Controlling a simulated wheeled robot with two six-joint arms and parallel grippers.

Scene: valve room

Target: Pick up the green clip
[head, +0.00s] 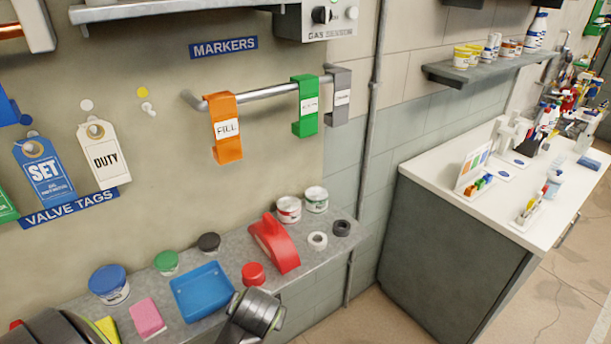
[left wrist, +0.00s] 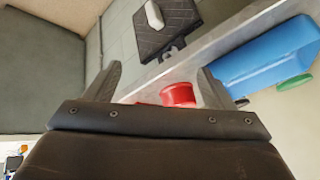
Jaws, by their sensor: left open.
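The green clip (head: 306,105) hangs on the grey metal rail (head: 268,92) under the MARKERS label, with a small white label on its front. An orange clip marked FILL (head: 226,140) hangs to its left, and a grey clip (head: 341,97) hangs close on its right. My left gripper (left wrist: 158,68) shows in the left wrist view, its two dark fingers apart and nothing held between them. The green clip is not seen in that view. In the head view no fingertips of either gripper can be made out.
A stone ledge (head: 330,229) below the rail holds a blue tray (head: 202,292), a red scoop-like object (head: 274,243), tubs and tape rolls. A shelf (head: 170,10) with a gas box (head: 316,18) is above. A vertical pipe (head: 369,120) stands right of the clips.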

